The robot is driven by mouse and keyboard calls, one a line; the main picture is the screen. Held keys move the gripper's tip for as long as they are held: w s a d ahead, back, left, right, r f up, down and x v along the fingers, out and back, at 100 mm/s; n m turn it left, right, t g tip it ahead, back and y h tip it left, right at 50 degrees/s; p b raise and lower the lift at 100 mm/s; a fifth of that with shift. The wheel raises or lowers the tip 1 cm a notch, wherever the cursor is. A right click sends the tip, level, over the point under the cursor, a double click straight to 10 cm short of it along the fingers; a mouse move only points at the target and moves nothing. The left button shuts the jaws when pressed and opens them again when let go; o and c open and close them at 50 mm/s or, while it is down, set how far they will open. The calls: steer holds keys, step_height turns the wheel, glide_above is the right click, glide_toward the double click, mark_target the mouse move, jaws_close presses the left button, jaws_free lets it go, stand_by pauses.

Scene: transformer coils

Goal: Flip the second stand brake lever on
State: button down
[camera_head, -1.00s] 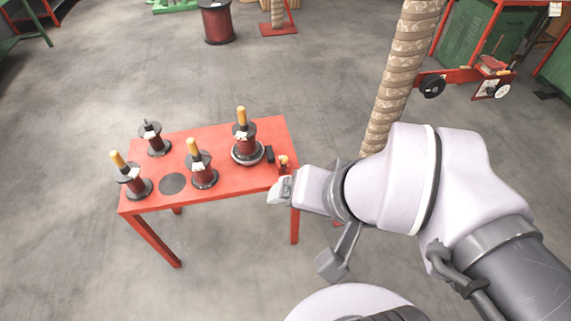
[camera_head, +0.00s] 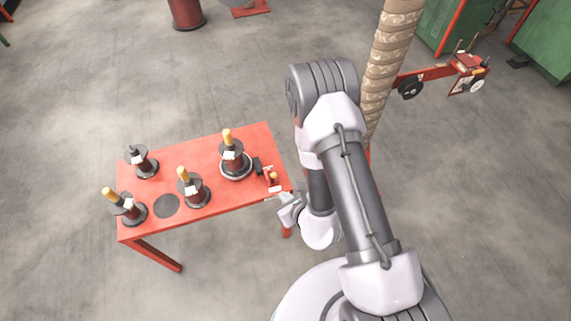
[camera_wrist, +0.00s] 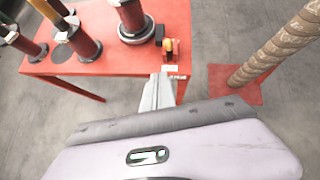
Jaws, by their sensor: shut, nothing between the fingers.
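A red table (camera_head: 205,213) carries several coil spools. My gripper (camera_head: 277,198) is shut and empty at the table's front right corner, just nearer than the fitting. Its fingertips (camera_wrist: 159,80) point toward the fitting, apart from it.
Other spools with yellow tops stand at the table's left (camera_head: 132,211) and middle (camera_head: 194,191). A thick wrapped column (camera_head: 388,60) rises behind my arm from a red base (camera_wrist: 236,84). A red wheeled cart (camera_head: 440,75) stands farther right. Floor in front is clear.

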mark_target(273, 176)
steer(key=shift+s+d+f+m+h, duration=0.15)
steer(key=shift+s+d+f+h, duration=0.25)
steer(key=shift+d, duration=0.2)
steer(key=shift+s+d+f+m+h, duration=0.15)
steer(key=shift+d+f+h, duration=0.15)
steer(key=shift+d+f, duration=0.25)
steer(key=w+a+f+b, duration=0.4)
steer(key=w+f, duration=0.1)
steer(key=w, duration=0.4)
steer(key=shift+w, duration=0.35)
steer(key=shift+d, duration=0.1)
